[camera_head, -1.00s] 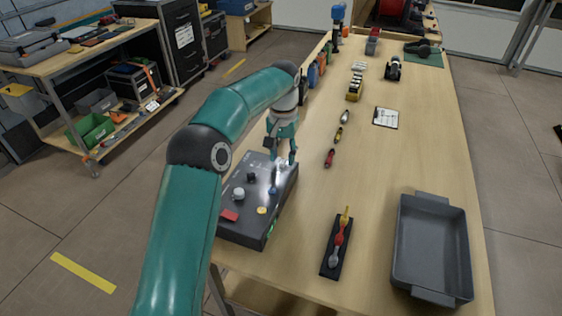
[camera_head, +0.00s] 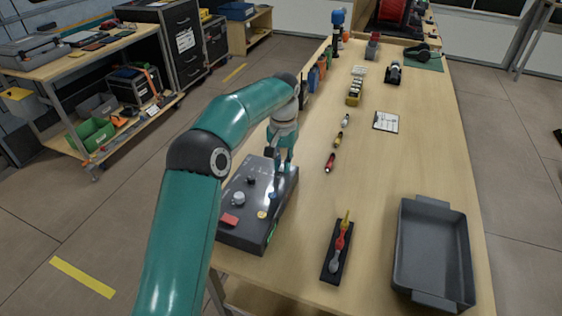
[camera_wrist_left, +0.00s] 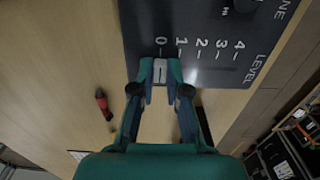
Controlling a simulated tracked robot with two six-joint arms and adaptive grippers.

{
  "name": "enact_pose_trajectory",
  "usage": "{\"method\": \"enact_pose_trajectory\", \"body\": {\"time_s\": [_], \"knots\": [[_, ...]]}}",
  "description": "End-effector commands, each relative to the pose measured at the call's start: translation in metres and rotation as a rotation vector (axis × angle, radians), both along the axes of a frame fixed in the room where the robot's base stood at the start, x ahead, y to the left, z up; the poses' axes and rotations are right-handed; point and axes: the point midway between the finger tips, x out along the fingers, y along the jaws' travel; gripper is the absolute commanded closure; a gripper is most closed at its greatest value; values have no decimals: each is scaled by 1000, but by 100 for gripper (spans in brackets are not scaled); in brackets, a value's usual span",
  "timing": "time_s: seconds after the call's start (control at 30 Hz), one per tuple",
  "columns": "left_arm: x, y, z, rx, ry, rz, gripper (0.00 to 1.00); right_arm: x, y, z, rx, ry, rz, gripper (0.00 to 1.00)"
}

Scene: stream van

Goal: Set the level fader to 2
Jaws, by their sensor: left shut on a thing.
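The dark grey control box (camera_head: 249,222) stands on the left edge of the workbench. In the left wrist view its panel (camera_wrist_left: 205,20) shows a LEVEL scale marked 0, 1, 2, 3, 4. The light-coloured fader cap (camera_wrist_left: 160,70) sits beside the 0 mark. My left gripper (camera_head: 281,171) reaches down onto the far part of the box. In the left wrist view my left gripper (camera_wrist_left: 160,73) is shut on the fader cap, one finger on each side. In the head view the cap is hidden by the fingers. My right gripper is not in view.
A red connector (camera_head: 330,162) lies to the right. A grey tray (camera_head: 403,240) stands at the front right. The mid-bench is mostly clear.

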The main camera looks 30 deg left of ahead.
Motion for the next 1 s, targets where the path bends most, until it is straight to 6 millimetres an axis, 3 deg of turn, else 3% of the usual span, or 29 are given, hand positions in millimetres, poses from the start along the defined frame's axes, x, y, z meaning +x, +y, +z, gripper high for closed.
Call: {"method": "enact_pose_trajectory", "body": {"time_s": [0.17,0.4,0.67,0.7,0.8,1.0], "knots": [[-2,8,2,0,0,2,100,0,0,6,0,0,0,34],[-9,39,2,1,0,2,100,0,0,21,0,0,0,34],[-9,40,1,1,-3,0,100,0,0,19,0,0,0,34],[-9,40,1,1,-3,1,79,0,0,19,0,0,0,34],[-9,40,1,0,-2,1,63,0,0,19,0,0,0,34],[-9,40,0,0,-1,1,60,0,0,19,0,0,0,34]]}}
